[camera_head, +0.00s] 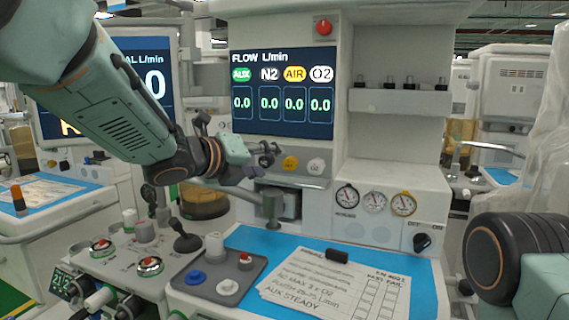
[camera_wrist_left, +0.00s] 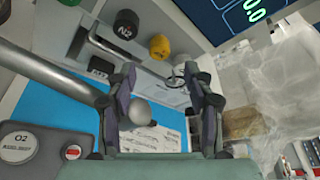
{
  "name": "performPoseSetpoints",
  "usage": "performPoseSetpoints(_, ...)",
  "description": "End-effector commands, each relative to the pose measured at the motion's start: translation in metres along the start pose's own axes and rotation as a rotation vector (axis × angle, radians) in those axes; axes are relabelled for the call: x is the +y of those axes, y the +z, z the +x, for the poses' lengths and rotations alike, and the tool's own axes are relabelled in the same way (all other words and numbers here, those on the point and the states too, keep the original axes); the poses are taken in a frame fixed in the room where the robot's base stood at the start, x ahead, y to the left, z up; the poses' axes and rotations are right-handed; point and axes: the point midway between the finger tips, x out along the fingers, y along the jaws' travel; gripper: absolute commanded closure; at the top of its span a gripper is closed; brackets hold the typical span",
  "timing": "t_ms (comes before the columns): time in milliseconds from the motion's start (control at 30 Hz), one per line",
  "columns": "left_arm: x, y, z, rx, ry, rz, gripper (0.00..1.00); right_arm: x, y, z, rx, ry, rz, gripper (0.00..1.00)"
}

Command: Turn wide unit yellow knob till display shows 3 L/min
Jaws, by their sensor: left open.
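The wide unit's flow display (camera_head: 283,92) reads 0.0 under AUX, N2, AIR and O2. Below it, the yellow knob (camera_head: 290,163) sits on the front panel beside a white knob (camera_head: 316,165). My left gripper (camera_head: 266,158) is open just left of the yellow knob and hides part of the knob row. In the left wrist view, the yellow knob (camera_wrist_left: 159,46) shows beyond the open fingers, apart from them. The black N2 knob (camera_wrist_left: 126,22) is to its left. Nothing is between the fingers. My right gripper is out of view.
A grey pipe arm (camera_head: 240,191) runs below the knob panel. A blue worktop (camera_head: 255,240) carries a paper sheet (camera_head: 320,285) and a grey tray (camera_head: 210,260) with small knobs. Three round gauges (camera_head: 375,201) are at right. Another blue screen (camera_head: 155,55) is at left.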

Motion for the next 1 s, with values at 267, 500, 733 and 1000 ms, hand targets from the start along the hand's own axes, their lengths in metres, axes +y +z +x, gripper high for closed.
performPoseSetpoints(267,0.000,-0.002,0.044,0.002,0.000,0.000,0.48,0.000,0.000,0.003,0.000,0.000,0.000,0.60)
performPoseSetpoints(500,0.000,0.000,0.067,0.000,0.000,-0.003,0.48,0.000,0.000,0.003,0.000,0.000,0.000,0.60)
performPoseSetpoints(733,0.000,0.000,0.071,0.000,0.001,-0.003,0.48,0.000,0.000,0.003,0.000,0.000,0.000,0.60)
performPoseSetpoints(1000,0.000,0.000,0.071,0.000,0.001,-0.003,0.59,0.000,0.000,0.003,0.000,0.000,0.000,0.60)
